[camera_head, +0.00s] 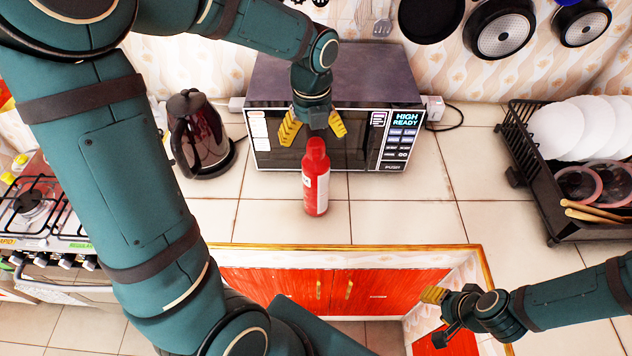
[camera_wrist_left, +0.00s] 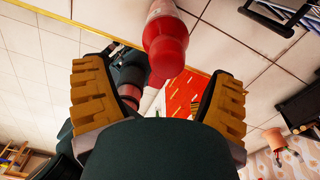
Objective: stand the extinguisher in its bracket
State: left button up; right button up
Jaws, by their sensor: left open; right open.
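The red extinguisher (camera_head: 316,185), with a pale label, appears upright on the tiled counter in front of the microwave. Its rounded red top shows in the left wrist view (camera_wrist_left: 166,50), beyond and between the spread fingers. My left gripper (camera_head: 313,128) is open and empty, its yellow-padded fingers apart just above and behind the extinguisher's top in the head view. My right gripper (camera_head: 438,306) is open and empty at the lower right, over the counter's front edge, well away from the extinguisher. I cannot make out a bracket in either view.
A microwave (camera_head: 352,150) stands behind the extinguisher. A dark kettle (camera_head: 200,135) is to its left, and a stove (camera_head: 35,215) is further left. A dish rack (camera_head: 535,190) with white plates is at the right. Pans (camera_head: 500,28) hang on the wall. The counter between extinguisher and rack is clear.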

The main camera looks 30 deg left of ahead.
aim_at(316, 152)
pick_arm(q)
jog(key=shift+w+d+f, duration=0.1)
jog(key=shift+w+f, duration=0.1)
jog(key=shift+f, duration=1.15)
jog(key=shift+w+d+f, duration=0.1)
jog(key=shift+w+f, duration=0.05)
jog(key=shift+f, duration=1.2)
grip_shut()
